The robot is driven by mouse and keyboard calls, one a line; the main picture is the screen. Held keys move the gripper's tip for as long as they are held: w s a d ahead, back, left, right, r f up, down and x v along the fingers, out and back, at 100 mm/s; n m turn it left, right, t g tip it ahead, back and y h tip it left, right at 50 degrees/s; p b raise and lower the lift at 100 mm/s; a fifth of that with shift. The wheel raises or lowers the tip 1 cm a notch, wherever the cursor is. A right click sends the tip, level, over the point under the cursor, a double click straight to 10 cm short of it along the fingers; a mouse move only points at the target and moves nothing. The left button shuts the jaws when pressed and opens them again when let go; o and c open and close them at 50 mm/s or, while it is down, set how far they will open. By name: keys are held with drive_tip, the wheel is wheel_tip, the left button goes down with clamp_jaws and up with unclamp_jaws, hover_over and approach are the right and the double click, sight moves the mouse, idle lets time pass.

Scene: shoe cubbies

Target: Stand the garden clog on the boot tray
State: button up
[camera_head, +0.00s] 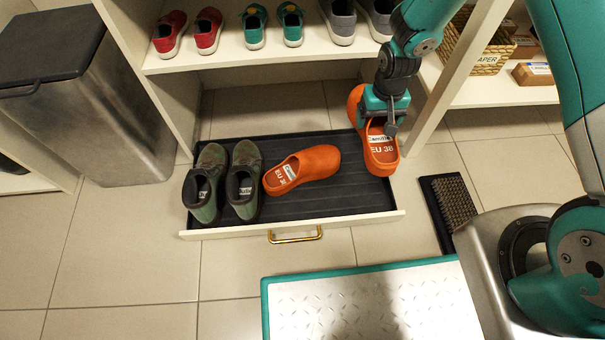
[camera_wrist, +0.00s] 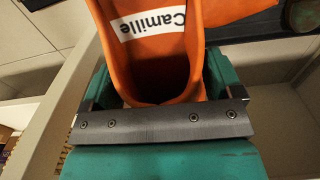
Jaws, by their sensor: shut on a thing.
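My gripper (camera_head: 386,112) is shut on an orange garden clog (camera_head: 381,150) near the right end of the boot tray. The dark ribbed boot tray (camera_head: 335,199) lies in a pulled-out drawer. A second orange clog (camera_head: 312,164) lies on the tray, turned sideways. A pair of green shoes (camera_head: 243,185) stands at the tray's left.
The drawer front with a brass handle (camera_head: 295,236) edges the tray. A shelf above holds red shoes (camera_head: 190,33), teal shoes and grey shoes. A cubby upright (camera_head: 455,75) stands close right of my gripper. A metal bin (camera_head: 85,100) is at left, a brush mat (camera_head: 452,205) at right.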

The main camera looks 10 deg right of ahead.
wheel_tip(320, 180, down, 20)
drive_tip(key=b, duration=1.1)
drive_tip(key=shift+d+f+b, duration=0.15)
drive_tip(key=shift+b, duration=0.15)
drive_tip(key=o, duration=0.7)
